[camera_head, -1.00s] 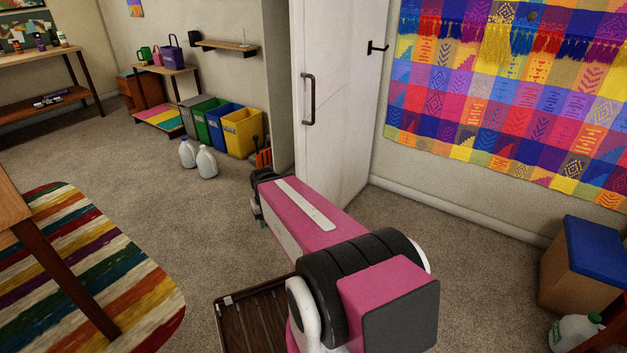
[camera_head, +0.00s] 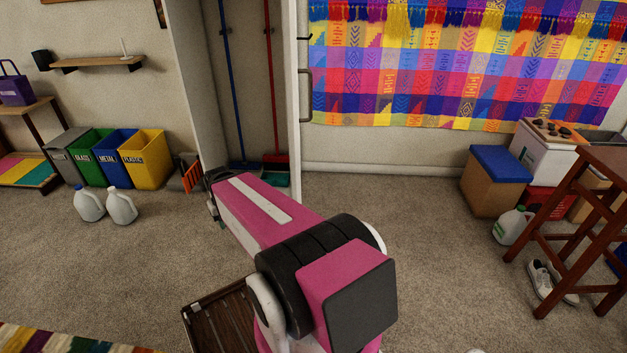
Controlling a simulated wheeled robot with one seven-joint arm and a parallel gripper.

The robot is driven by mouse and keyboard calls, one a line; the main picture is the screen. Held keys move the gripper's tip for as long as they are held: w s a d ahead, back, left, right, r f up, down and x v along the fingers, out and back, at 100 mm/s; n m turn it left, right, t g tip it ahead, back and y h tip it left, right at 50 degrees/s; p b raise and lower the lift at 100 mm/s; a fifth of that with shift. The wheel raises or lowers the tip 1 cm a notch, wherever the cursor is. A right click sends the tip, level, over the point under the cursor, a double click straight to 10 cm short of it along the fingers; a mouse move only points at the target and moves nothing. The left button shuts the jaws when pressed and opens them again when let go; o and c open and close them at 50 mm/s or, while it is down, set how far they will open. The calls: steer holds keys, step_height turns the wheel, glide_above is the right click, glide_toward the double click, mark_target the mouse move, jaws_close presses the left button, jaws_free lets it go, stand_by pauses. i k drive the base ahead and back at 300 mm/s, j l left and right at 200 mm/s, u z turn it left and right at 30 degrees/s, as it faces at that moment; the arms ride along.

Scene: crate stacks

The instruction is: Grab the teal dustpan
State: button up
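A teal item (camera_head: 281,179), probably the dustpan, shows low in the open closet beneath a red broom head (camera_head: 275,158). Only a small part of it is visible; my pink arm hides some of the area in front of it. My gripper (camera_head: 213,196) is at the far end of the arm, left of the teal item and in front of the closet opening. It is small and partly hidden by the arm, so its fingers are not clear.
The open closet door (camera_head: 303,60) stands at the closet's right side. A blue-handled broom (camera_head: 232,85) leans inside. Recycling bins (camera_head: 143,158) and white jugs (camera_head: 121,206) are on the left. A stool (camera_head: 590,215) stands right.

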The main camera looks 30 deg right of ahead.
mark_target(274, 180)
steer(key=z, duration=0.75)
steer(key=u, duration=0.8)
steer(key=i+j+u, duration=0.2)
steer(key=u, duration=0.15)
steer(key=i+j+u, duration=0.1)
steer(key=i+u, duration=0.6)
steer(key=i, duration=1.85)
steer(key=i+z, duration=0.2)
steer(key=z, duration=0.25)
steer(key=i+j+z, duration=0.15)
steer(key=z, duration=0.3)
steer(key=i+j+z, duration=0.15)
steer(key=z, duration=1.95)
